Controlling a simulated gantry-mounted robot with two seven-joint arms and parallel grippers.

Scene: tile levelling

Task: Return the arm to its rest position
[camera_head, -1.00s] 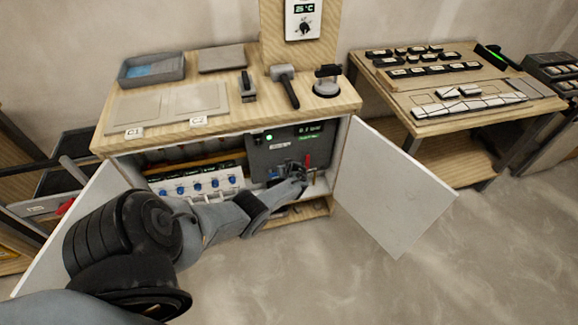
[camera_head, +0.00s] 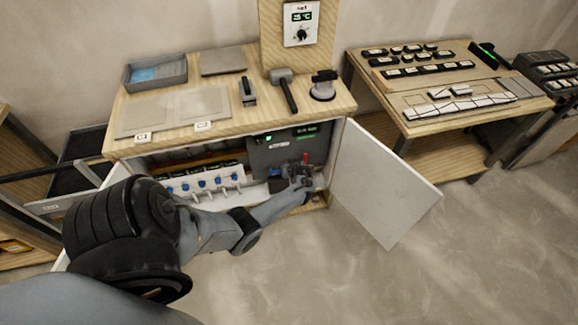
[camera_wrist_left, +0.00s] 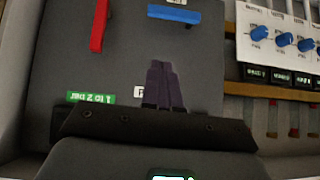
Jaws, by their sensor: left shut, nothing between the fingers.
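My left arm reaches in from the left across the front of the open cabinet (camera_head: 330,152). My left gripper (camera_head: 303,172) is at the cabinet's right part, in front of the dark control panel (camera_head: 262,155). In the left wrist view its fingers (camera_wrist_left: 162,78) are together with nothing between them. A red lever (camera_wrist_left: 100,25) and a blue lever (camera_wrist_left: 173,14) show on the panel beyond the fingertips. The red lever also shows in the head view (camera_head: 305,158), close by the gripper. I cannot tell whether the fingers touch the panel. My right gripper is not in view.
The cabinet's right door (camera_head: 385,190) stands open. A white panel with blue knobs (camera_head: 215,178) is left of the gripper. Tools, tiles and a grey tray (camera_head: 155,72) lie on the bench top. A second table (camera_head: 440,125) stands right. Floor in front is clear.

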